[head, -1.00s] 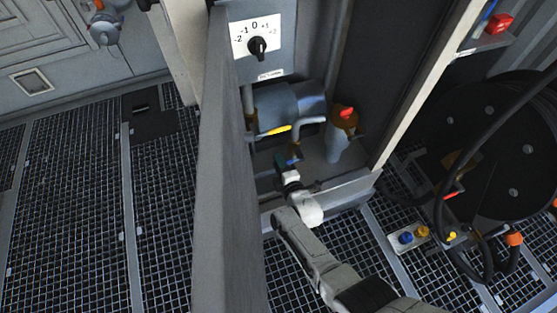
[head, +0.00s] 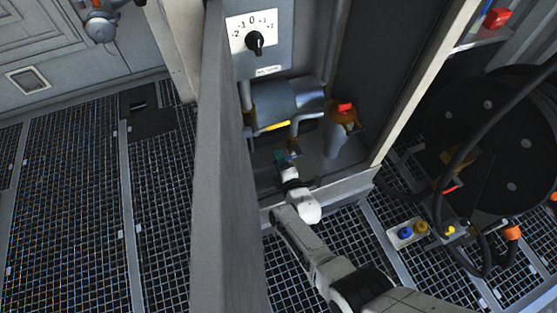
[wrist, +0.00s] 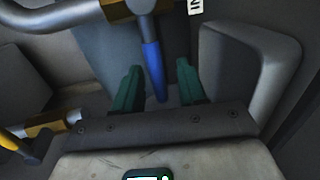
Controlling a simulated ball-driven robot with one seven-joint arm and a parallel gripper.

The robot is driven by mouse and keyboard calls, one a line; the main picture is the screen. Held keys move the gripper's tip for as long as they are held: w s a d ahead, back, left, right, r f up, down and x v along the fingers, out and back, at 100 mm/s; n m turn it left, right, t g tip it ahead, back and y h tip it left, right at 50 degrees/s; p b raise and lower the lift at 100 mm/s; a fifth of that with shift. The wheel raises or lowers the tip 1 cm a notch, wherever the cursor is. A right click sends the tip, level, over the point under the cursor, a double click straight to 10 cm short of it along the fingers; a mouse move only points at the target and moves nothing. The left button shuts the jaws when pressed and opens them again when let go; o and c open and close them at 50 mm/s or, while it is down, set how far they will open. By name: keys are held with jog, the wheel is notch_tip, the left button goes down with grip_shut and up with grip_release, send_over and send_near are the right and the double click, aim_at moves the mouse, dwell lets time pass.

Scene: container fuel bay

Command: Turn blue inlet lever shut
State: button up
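The blue inlet lever (wrist: 154,70) hangs down from a brass valve body (wrist: 128,9) on a grey pipe in the wrist view. A label with letters "IN" hangs beside it. My gripper (wrist: 157,80) has two green fingers, apart, one on each side of the lever's lower end. A gap shows between the lever and each finger. In the head view my gripper (head: 286,158) is inside the cabinet, below the pipes. The lever is too small to make out there.
A yellow lever (head: 276,125) sits on the pipe to the left; it also shows in the wrist view (wrist: 12,142). A filter with a red top (head: 344,108) stands to the right. The cabinet's left wall (head: 222,190) is close to my arm. A hose reel (head: 500,140) stands at the right.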

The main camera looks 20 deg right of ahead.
jog(key=shift+a, duration=0.15)
jog(key=shift+s+r+p, duration=0.3)
jog(key=shift+s+p, duration=0.2)
jog(key=shift+p, duration=0.05)
jog(key=s+r+p, duration=0.1)
jog(key=s+p, duration=0.5)
jog(key=s, duration=0.3)
jog(key=shift+s+r+p, duration=0.3)
jog(key=shift+r+p, duration=0.05)
